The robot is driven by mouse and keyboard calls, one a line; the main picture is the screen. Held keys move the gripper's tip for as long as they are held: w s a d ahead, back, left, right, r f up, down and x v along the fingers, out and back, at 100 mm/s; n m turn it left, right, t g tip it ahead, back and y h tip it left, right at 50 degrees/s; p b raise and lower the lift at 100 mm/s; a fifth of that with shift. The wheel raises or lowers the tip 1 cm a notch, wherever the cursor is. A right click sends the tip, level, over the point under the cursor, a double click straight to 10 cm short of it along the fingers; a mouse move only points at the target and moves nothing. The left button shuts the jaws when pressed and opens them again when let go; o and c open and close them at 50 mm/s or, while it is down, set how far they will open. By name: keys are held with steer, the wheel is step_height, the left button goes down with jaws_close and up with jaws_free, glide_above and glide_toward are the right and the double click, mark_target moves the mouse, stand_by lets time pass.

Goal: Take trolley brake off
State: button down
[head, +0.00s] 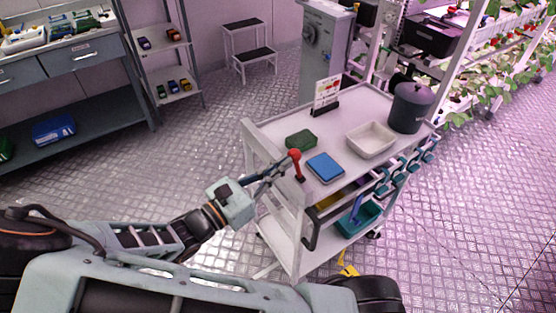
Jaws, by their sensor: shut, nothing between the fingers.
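The trolley (327,143) is a light grey cart with a top tray and lower shelves, standing right of centre. A lever with a red ball knob (296,156) stands up at its near left end. I cannot tell whether this is the brake. My gripper (287,164) is shut and empty, its fingertips just left of the red knob and lever. I cannot tell whether they touch. A small yellow part (348,270) shows low near the trolley's base; a dark wheel (374,234) shows at its right side.
On the trolley top are a green item (301,140), a blue flat item (326,168), a white tray (356,144), a dark lidded bin (410,108) and a sign stand (327,94). A step stool (251,58) stands behind. Open metal floor (190,150) lies left.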

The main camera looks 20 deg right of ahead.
steer(key=shift+w+d+r+g+y+p, duration=0.2)
steer(key=shift+d+r+y+p, duration=0.2)
steer(key=shift+p, duration=0.6)
steer(key=shift+w+d+r+g+y+p, duration=0.15)
steer(key=shift+d+r+y+p, duration=0.25)
steer(key=shift+p, duration=0.6)
steer(key=shift+d+f+g+y+p, duration=0.15)
steer(key=shift+d+g+y+p, duration=0.1)
steer(key=shift+d+y+p, duration=0.25)
steer(key=shift+a, duration=0.2)
steer(key=shift+s+a+p, duration=0.2)
steer(key=shift+a+p, duration=0.15)
steer(key=shift+a, duration=0.15)
steer(key=v, duration=1.2)
steer(key=shift+s+a+f+b, duration=0.25)
steer(key=shift+a+b, duration=0.15)
steer(key=shift+m, duration=0.3)
